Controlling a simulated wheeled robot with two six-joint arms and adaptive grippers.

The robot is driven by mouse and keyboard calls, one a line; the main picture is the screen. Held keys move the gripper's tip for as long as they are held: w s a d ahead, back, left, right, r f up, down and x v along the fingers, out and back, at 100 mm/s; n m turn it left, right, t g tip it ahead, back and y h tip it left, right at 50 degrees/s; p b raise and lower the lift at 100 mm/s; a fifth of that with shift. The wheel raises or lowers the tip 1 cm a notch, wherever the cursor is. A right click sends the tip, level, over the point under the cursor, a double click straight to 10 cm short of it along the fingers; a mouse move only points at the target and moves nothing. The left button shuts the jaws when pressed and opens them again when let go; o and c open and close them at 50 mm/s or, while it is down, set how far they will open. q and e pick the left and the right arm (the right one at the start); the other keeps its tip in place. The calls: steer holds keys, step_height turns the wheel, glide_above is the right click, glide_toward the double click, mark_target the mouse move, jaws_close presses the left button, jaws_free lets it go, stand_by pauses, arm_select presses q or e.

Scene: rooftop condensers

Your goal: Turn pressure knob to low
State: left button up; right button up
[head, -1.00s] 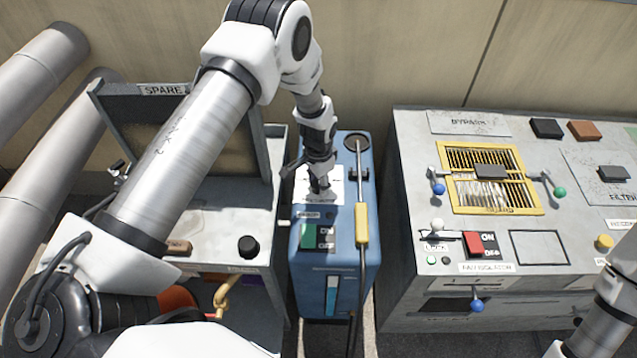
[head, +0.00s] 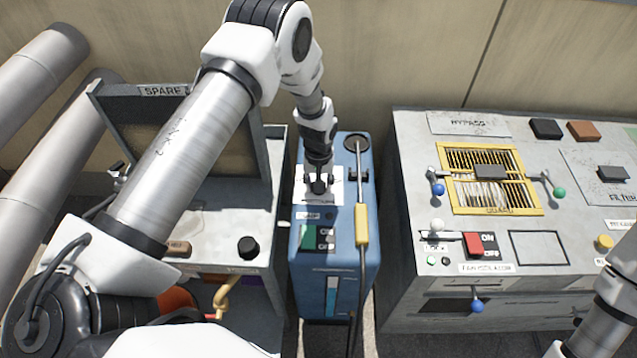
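A blue washer unit (head: 308,262) stands in the middle of the head view, with a white label plate (head: 333,199) on its top. The pressure knob appears to be under my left gripper on that plate, largely hidden by it. My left gripper (head: 318,188) points down at the plate, with its dark fingers around or right over the knob. I cannot tell whether the fingers are closed on it. A green ON/OFF switch (head: 309,237) sits nearer on the unit. Part of my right arm shows at the lower right; its gripper is out of view.
A yellow-handled wand (head: 361,225) stands along the blue unit's right side, close to the gripper. A grey panel cabinet (head: 410,180) with a yellow guard (head: 447,185), levers and a red switch (head: 473,243) is to the right. A bench with a black knob (head: 248,247) is at left.

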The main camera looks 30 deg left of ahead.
arm_select(q)
steer(key=shift+n, duration=1.6)
steer(key=o, duration=1.1)
steer(key=shift+o, duration=0.2)
steer(key=shift+r, duration=0.1)
step_height(320, 180, up, 12)
